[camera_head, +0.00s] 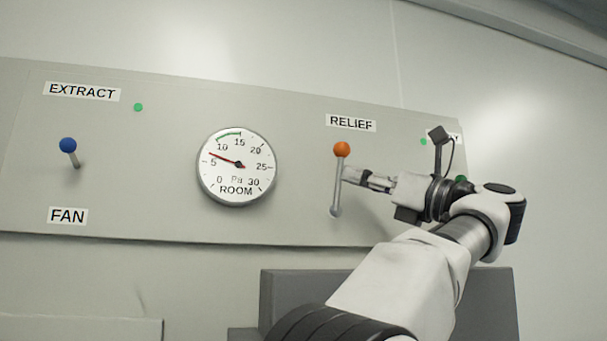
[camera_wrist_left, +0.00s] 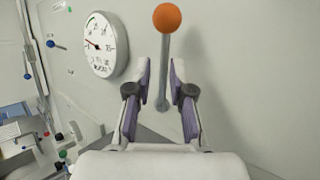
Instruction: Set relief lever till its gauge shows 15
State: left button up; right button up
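The RELIEF lever (camera_head: 338,182) has an orange ball at its top and a grey rod, standing nearly upright on the wall panel. It also shows in the left wrist view (camera_wrist_left: 165,62). The round ROOM gauge (camera_head: 238,190) is marked in Pa from 0 to 30; its red needle points between 5 and 10. The gauge also shows in the left wrist view (camera_wrist_left: 102,62). My left gripper (camera_head: 346,174) is at the rod below the ball. In the left wrist view its fingers (camera_wrist_left: 162,72) stand apart on either side of the rod, with gaps visible. My right gripper is not in view.
A blue-knobbed lever (camera_head: 69,147) labelled FAN, below an EXTRACT label (camera_head: 82,91), is at the panel's left, clear of my arm. Green lamps (camera_head: 138,107) dot the panel. A grey box (camera_head: 290,290) stands below the panel, behind my arm.

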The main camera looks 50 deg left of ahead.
aim_at(341, 165)
pick_arm(q)
jog(key=a+r+p, duration=0.2)
jog(key=r+p, duration=0.1)
jog(key=shift+a+r, duration=0.15)
jog(key=shift+a, duration=0.2)
jog(key=shift+s+r, duration=0.15)
jog(key=shift+s, duration=0.2)
jog(key=shift+a, duration=0.3)
jog(key=shift+c, duration=0.4)
jog(key=shift+s+a, duration=0.15)
grip_shut()
jog(key=shift+w+a+f, duration=0.2)
jog(key=shift+w+a, duration=0.05)
jog(key=shift+w, duration=0.1)
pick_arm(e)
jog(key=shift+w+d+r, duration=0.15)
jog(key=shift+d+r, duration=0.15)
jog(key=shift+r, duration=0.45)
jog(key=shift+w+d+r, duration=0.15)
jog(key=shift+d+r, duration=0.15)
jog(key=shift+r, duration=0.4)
